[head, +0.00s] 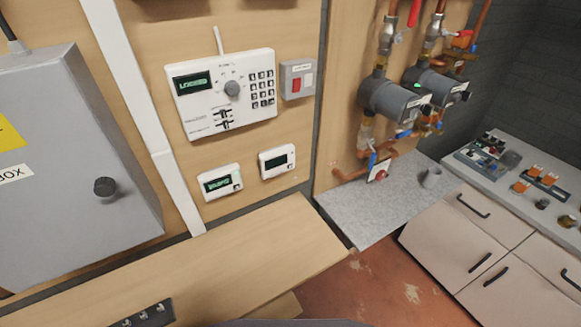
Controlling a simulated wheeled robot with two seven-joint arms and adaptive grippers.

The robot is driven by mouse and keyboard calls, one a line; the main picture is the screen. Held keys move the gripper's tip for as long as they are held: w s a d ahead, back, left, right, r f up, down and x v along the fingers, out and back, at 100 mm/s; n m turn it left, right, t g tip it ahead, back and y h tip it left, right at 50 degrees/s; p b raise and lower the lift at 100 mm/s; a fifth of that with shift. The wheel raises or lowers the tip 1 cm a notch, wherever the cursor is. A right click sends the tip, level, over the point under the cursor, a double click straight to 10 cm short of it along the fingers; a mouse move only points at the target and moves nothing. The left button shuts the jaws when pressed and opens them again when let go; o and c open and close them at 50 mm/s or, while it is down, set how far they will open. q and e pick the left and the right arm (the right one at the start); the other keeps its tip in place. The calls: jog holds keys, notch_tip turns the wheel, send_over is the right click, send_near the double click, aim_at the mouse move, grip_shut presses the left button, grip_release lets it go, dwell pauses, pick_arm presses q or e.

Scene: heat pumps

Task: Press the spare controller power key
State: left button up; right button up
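Two small white controllers hang on the wooden wall panel. The left small controller (207,194) has a lit green display with characters on it. The right small controller (266,172) has a dark display with nothing readable on it. Each has small keys near its lower right corner, too small to tell apart. A large white controller (200,107) above them has a green display, a grey dial, a number keypad and slide switches. No label readable here says which is the spare controller. Neither of my grippers is in view.
A grey box (90,215) with a black knob stands out at the left. A small grey switch box (289,94) is beside the large controller. A wooden ledge (230,250) runs below. Pumps (392,100) and copper pipes are at the right, above a grey counter (385,200).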

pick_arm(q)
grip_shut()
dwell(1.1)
